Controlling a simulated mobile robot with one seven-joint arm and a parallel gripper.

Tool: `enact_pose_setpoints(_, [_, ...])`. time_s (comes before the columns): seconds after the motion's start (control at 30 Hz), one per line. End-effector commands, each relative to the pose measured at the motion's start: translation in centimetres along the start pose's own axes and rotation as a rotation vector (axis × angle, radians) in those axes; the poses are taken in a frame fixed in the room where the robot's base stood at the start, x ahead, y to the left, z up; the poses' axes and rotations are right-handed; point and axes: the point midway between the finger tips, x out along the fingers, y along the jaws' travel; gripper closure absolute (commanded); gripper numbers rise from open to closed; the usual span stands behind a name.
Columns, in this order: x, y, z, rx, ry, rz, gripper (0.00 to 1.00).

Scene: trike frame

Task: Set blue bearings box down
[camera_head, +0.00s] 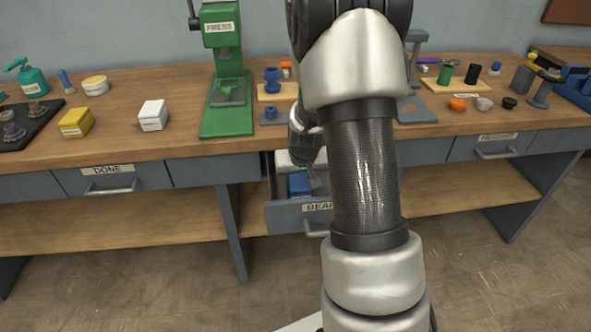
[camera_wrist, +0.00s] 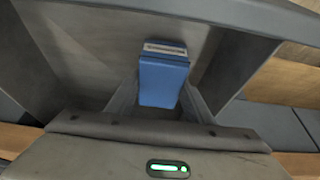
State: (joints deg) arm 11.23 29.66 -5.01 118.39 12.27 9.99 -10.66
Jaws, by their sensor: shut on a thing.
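The blue bearings box (camera_head: 299,184) is inside or just over the open drawer (camera_head: 288,214), whose label is partly hidden and starts "BEAR". In the wrist view the blue box (camera_wrist: 162,82) is between the fingers, with a pale label strip at its far end. My gripper (camera_wrist: 160,98) is shut on it. In the head view my gripper (camera_head: 308,182) is low at the drawer, partly hidden by my arm. I cannot tell whether the box touches the drawer floor.
The drawer walls are close around my gripper. Above is the workbench (camera_head: 180,142) with a green press (camera_head: 224,70), a white box (camera_head: 153,115) and a yellow box (camera_head: 76,122). My arm hides the bench middle.

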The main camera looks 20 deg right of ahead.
Motion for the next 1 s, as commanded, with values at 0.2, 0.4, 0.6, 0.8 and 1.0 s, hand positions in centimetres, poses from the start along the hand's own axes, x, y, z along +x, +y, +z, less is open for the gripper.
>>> enact_pose_setpoints(0.2, [1.1, 0.0, -3.8, -0.001, 0.008, 0.0, 0.86])
enact_pose_setpoints(0.4, [1.8, -0.1, -5.5, -0.002, 0.008, 0.0, 0.86])
enact_pose_setpoints(0.6, [3.4, 0.0, -7.4, -0.001, 0.005, 0.0, 0.86])
enact_pose_setpoints(0.8, [3.7, -0.1, -7.2, -0.001, 0.006, 0.0, 0.86])
enact_pose_setpoints(1.0, [3.9, 0.0, -7.1, -0.001, 0.006, 0.0, 0.86])
